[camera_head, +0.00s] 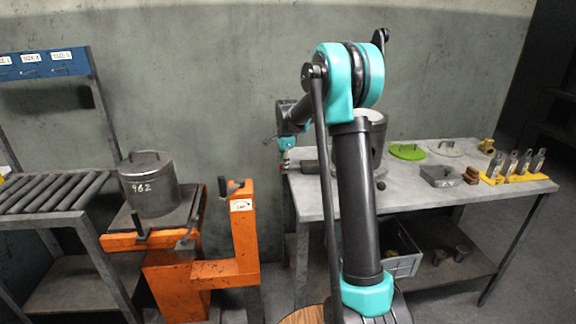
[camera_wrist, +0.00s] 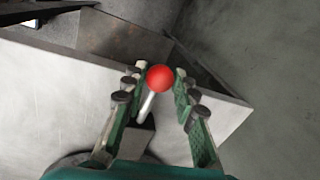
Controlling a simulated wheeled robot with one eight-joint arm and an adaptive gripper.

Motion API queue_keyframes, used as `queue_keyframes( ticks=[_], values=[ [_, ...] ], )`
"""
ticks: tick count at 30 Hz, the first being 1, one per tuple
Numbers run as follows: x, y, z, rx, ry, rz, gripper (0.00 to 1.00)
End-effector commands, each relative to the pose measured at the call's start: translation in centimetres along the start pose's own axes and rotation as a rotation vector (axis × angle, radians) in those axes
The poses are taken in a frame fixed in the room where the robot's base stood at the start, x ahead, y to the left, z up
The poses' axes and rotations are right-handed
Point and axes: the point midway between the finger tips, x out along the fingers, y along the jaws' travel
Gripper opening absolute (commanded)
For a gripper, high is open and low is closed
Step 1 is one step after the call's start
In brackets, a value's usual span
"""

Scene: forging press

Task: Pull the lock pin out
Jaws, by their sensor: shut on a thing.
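The lock pin shows in the wrist view as a red ball knob (camera_wrist: 160,78) on a bright metal shaft (camera_wrist: 147,106). The shaft runs down to a dark block (camera_wrist: 135,143), and I cannot tell how deep it sits there. My gripper (camera_wrist: 160,84) has its green fingers on both sides of the knob and is shut on the pin. In the head view my gripper (camera_head: 286,144) is small, at the left end of the grey workbench, beside a dark fixture (camera_head: 309,166). The pin's lower end is hidden.
The workbench (camera_head: 420,200) carries a grey cylinder (camera_head: 372,140), partly behind my arm, a green lid (camera_head: 407,152) and several upright metal pieces (camera_head: 515,163). An orange stand (camera_head: 240,240) and a pot marked 962 (camera_head: 150,185) are on the left.

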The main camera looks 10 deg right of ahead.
Motion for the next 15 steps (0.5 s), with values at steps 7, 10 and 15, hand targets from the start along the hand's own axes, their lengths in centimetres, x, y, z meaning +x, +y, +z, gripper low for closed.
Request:
queue_keyframes(
  ticks=[7,10,15],
  values=[
    [-0.01,-0.1,0.37,-0.002,-0.006,-0.002,0.39],
    [-0.01,-0.09,0.3,-0.002,-0.005,-0.002,0.49],
    [0.0,-0.06,0.24,-0.001,-0.004,-0.001,0.49]
  ],
)
